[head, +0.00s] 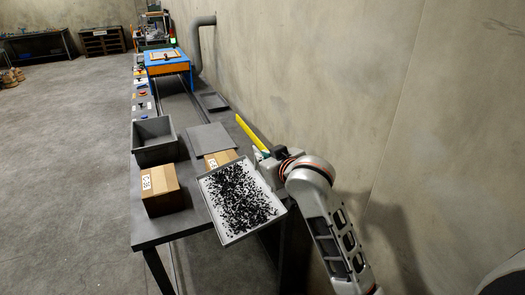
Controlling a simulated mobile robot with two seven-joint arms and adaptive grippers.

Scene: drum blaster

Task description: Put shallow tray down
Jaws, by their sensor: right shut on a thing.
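The shallow tray (210,194) is light grey and holds many small black pieces. It shows at the near end of the long grey table, partly over the table's right part. My right gripper (265,168) is at the tray's right far side, shut on its edge; the fingertips are mostly hidden by the wrist. The tray looks slightly tilted in the picture, and I cannot tell whether it touches the table (150,229). My left gripper is not in view.
A cardboard box (161,191) stands left of the tray, and another box (221,158) is just behind it. A grey open bin (154,142) and a flat grey panel (207,140) lie beyond. A blue-orange machine (167,62) stands farther back. A wall runs along the right.

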